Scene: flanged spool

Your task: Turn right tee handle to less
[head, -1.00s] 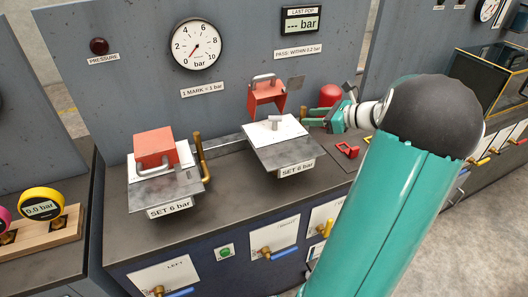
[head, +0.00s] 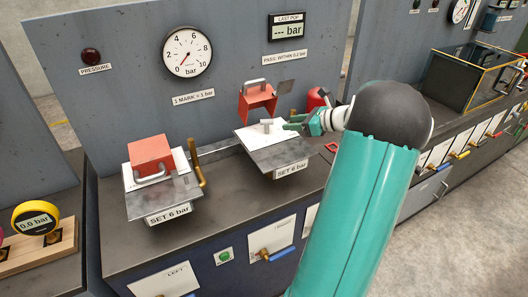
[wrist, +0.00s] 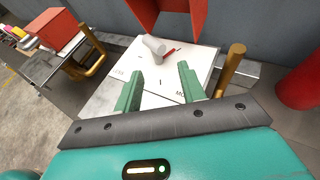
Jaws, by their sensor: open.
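The right tee handle (head: 266,125) is a small grey tee on the white plate (head: 256,140) of the right fixture, under a raised red cover (head: 258,101). In the wrist view the tee handle (wrist: 154,46) stands just beyond my fingertips, with a red pointer beside it. The plate there reads "LESS" at left; a label at right is partly hidden by a finger. My gripper (head: 298,125) is at the plate's right side. In the wrist view my gripper (wrist: 159,80) has its two green fingers apart, with nothing between them. The fingers appear short of the handle.
The left fixture (head: 160,188) has a red cover down over its plate. Brass levers (head: 197,164) stand beside the fixtures. A red cylinder (wrist: 302,82) is close on the right. The gauge (head: 187,52) reads near zero.

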